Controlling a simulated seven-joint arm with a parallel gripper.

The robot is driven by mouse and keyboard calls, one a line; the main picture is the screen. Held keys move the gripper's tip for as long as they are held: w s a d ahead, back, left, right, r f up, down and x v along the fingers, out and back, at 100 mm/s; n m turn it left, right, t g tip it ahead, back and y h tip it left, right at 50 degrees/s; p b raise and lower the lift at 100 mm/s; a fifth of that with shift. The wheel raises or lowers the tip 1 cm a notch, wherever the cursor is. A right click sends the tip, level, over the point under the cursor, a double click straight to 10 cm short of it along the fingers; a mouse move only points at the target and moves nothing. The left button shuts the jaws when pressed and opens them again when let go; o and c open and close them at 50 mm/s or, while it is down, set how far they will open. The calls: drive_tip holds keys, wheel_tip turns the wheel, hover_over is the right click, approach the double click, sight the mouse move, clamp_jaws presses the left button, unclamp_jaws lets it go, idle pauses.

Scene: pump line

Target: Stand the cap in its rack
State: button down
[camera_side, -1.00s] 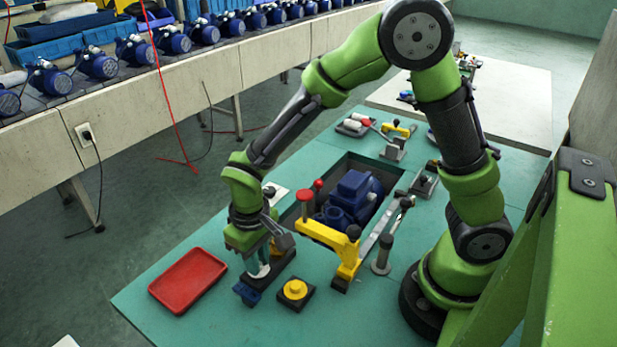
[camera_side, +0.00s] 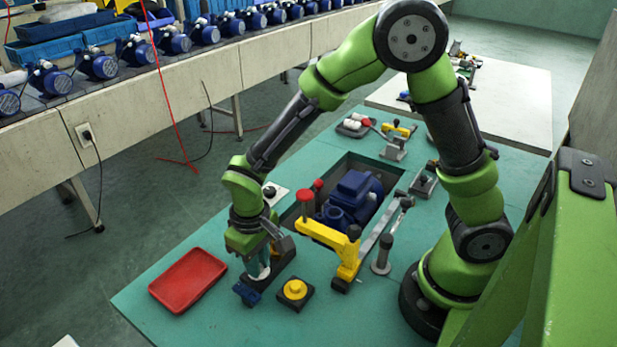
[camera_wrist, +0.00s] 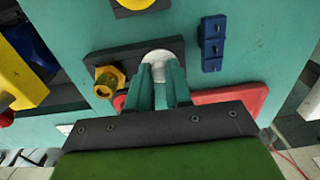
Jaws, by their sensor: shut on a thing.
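The white round cap (camera_wrist: 158,57) sits between my gripper's green fingertips (camera_wrist: 160,80) in the wrist view. My gripper is shut on it. A dark grey block (camera_wrist: 125,58), which looks like the rack, lies below, with a brass hex fitting (camera_wrist: 107,82) at its left end. The cap overlaps the block's right part. I cannot tell whether it touches the block or hovers just above. In the side view my gripper (camera_side: 262,262) points down over the block (camera_side: 262,282), and the cap (camera_side: 257,271) is a partly hidden pale patch.
A red tray (camera_side: 188,280) lies left of my gripper. A small blue slotted block (camera_side: 246,293) and a yellow knob on a black base (camera_side: 295,290) are close in front. A yellow clamp arm (camera_side: 325,237) and a blue pump (camera_side: 352,200) stand to the right.

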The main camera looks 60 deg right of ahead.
drive_tip(key=shift+f, duration=0.1)
drive_tip(key=c, duration=1)
unclamp_jaws()
drive_tip(key=shift+o, duration=0.2)
drive_tip(key=shift+r, duration=3.05)
drive_tip(key=shift+r, duration=0.1)
drive_tip(key=s+d+r+m+t+y, duration=0.1)
drive_tip(key=s+d+r+m+t, duration=0.1)
drive_tip(key=s+d+r, duration=0.3)
drive_tip(key=s+d+r+m+t+y, duration=0.1)
drive_tip(key=s+d+r+t, duration=0.4)
drive_tip(key=r, duration=0.5)
drive_tip(key=shift+d+r+m, duration=0.25)
drive_tip(key=shift+d+m, duration=0.15)
drive_tip(key=shift+m, duration=0.1)
